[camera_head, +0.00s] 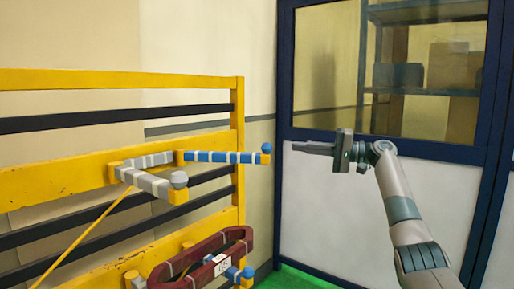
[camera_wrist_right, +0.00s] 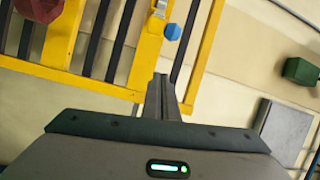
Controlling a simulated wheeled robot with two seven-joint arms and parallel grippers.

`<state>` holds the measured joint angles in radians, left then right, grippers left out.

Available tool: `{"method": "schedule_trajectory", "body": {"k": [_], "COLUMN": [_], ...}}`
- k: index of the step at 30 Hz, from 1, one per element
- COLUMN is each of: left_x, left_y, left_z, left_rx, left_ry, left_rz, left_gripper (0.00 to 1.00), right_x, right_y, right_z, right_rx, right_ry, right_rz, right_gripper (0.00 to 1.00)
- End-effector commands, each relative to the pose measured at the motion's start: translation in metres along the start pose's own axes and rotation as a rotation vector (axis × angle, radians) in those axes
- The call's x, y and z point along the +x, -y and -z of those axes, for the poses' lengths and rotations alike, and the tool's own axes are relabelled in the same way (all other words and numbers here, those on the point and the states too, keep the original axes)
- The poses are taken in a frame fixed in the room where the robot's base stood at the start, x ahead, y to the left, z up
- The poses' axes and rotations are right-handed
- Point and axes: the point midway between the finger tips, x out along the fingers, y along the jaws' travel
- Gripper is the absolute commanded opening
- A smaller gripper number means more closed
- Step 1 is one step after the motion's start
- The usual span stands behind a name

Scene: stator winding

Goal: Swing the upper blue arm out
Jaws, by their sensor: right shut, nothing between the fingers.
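The upper blue arm (camera_head: 222,157) is a blue bar with white bands and a blue ball tip, on a yellow block at the yellow rack. It points right in the head view, in line with a grey banded bar. Its blue tip also shows in the right wrist view (camera_wrist_right: 172,32), beyond my fingers. My right gripper (camera_head: 296,147) is shut and empty, to the right of the blue tip and apart from it. In the right wrist view its fingers (camera_wrist_right: 161,82) are together. My left gripper is not in view.
The yellow rack (camera_head: 60,80) with black bars fills the left. A second grey arm (camera_head: 150,184) juts out in front. Below, a dark red coil (camera_head: 205,254) hangs near a lower blue arm (camera_head: 240,273). A dark-framed glass partition (camera_head: 400,148) stands behind my right arm.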

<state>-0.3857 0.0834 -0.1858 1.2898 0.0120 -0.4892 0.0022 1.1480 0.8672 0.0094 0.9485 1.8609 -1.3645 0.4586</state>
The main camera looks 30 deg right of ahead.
Motion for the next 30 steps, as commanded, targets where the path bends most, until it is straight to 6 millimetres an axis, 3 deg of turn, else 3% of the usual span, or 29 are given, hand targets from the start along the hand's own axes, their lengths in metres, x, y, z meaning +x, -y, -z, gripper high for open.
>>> {"method": "schedule_trajectory", "body": {"k": [4,17,23,30], "left_x": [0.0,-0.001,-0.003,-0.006], "left_y": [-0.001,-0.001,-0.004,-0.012], "left_z": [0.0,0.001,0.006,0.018], "left_rx": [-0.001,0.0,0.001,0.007], "left_ry": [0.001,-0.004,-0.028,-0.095], "left_rz": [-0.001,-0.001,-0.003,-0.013], "left_gripper": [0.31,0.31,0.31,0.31], "right_x": [-0.008,-0.004,0.01,0.046], "right_y": [0.015,0.015,0.016,0.018], "right_z": [-0.002,-0.002,-0.002,-0.003], "right_rx": [-0.007,-0.006,-0.006,-0.004], "right_ry": [0.009,0.01,0.012,0.012], "right_rz": [0.021,0.021,0.021,0.021], "right_gripper": [0.0,0.0,0.0,0.0]}}
